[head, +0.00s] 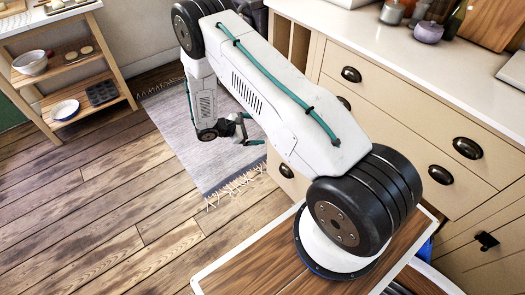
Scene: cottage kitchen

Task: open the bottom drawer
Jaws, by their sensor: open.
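A low cream drawer front (293,186) with a dark cup handle (286,170) shows under my arm, near the floor. I take it for the bottom drawer. My arm hides much of the front, and the part that shows looks flush with the cabinet. My gripper (250,131) hangs low over the grey rug, left of the handle and apart from it. Its fingers are small in the picture but look parted, and nothing shows between them.
Higher drawers (410,112) with dark cup handles lie to the right, under a pale counter (415,50) with jars. A fringed grey rug (170,115) lies before the cabinet. Wooden floor (90,220) is open at left. A wooden shelf unit (62,78) stands at far left.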

